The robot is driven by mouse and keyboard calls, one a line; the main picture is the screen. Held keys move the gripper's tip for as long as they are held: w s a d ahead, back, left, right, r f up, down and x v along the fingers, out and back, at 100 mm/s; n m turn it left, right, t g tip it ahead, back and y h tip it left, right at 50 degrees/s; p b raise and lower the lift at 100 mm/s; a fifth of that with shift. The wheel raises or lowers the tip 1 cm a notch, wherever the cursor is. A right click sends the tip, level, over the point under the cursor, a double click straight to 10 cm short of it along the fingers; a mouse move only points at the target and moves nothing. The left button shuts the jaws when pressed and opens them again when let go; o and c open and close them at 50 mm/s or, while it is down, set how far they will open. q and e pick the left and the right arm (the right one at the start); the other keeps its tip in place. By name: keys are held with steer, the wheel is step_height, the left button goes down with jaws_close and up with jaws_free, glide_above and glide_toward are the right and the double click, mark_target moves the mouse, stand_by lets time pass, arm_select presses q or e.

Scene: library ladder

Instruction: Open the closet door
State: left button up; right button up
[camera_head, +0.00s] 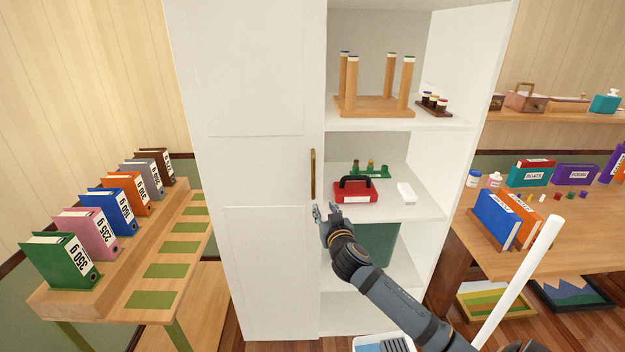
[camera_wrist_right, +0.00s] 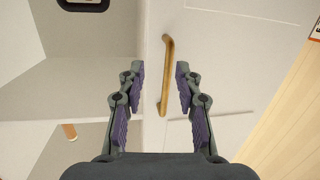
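The white closet (camera_head: 477,60) has a shut door (camera_head: 255,170) on its left side, and its right side shows open shelves. A slim brass handle (camera_head: 313,174) stands upright near the door's right edge. My right gripper (camera_head: 322,211) is just below the handle in the head view, in front of the closet. In the right wrist view the gripper (camera_wrist_right: 159,72) is open, and the handle (camera_wrist_right: 167,75) shows between its two fingers, slightly tilted. No contact with the handle is visible; how far apart they are I cannot tell. My left gripper is not in view.
A red toolbox (camera_head: 355,190) and a wooden stand with upright legs (camera_head: 375,105) sit on the shelves. A bench with binders (camera_head: 108,212) stands left of the door. A desk (camera_head: 540,240) with books and a white pole (camera_head: 520,280) are at right.

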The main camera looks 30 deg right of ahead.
steer(key=t, duration=0.2)
glide_toward(314, 177)
steer(key=shift+m, duration=0.3)
steer(key=p+x, duration=0.2)
steer(key=x, duration=0.7)
steer(key=shift+w+r, duration=0.1)
steer(key=shift+w, duration=0.15)
steer(key=shift+w+d+p, duration=0.25)
steer(key=shift+w+p, duration=0.05)
steer(key=shift+w, duration=0.25)
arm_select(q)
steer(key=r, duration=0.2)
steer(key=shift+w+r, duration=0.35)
arm_select(e)
jaws_close()
